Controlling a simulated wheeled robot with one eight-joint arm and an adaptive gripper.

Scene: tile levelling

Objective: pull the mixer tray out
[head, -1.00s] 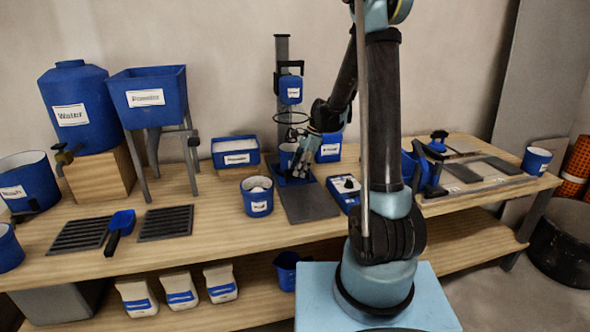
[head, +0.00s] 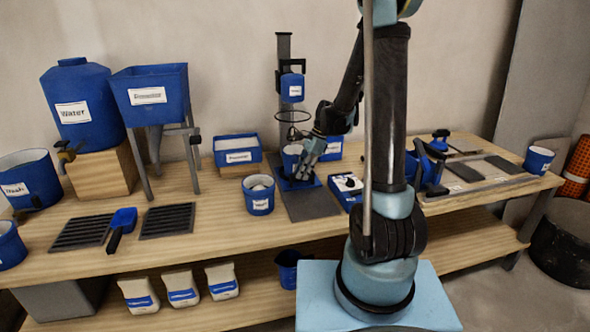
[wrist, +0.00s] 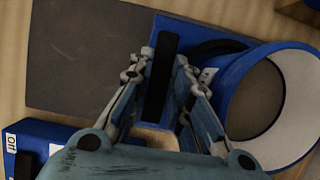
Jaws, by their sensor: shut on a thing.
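The mixer tray (head: 284,184) is a blue flat tray at the foot of the mixer stand (head: 283,60). Its blue edge also shows in the wrist view (wrist: 190,36). A black upright handle (wrist: 158,75) stands at the tray's near side. My gripper (wrist: 160,72) has its fingers on both sides of this handle and is shut on it. A blue cup (wrist: 225,92) with a pale inside stands on the tray beside the gripper. In the head view my gripper (head: 302,178) hides part of the tray and the handle.
A bare dark grey plate (head: 312,205) lies in front of the tray. A blue bucket (head: 258,196) stands left of it and a blue control box (head: 347,190) right of it. A labelled vessel (head: 292,88) hangs above on the stand.

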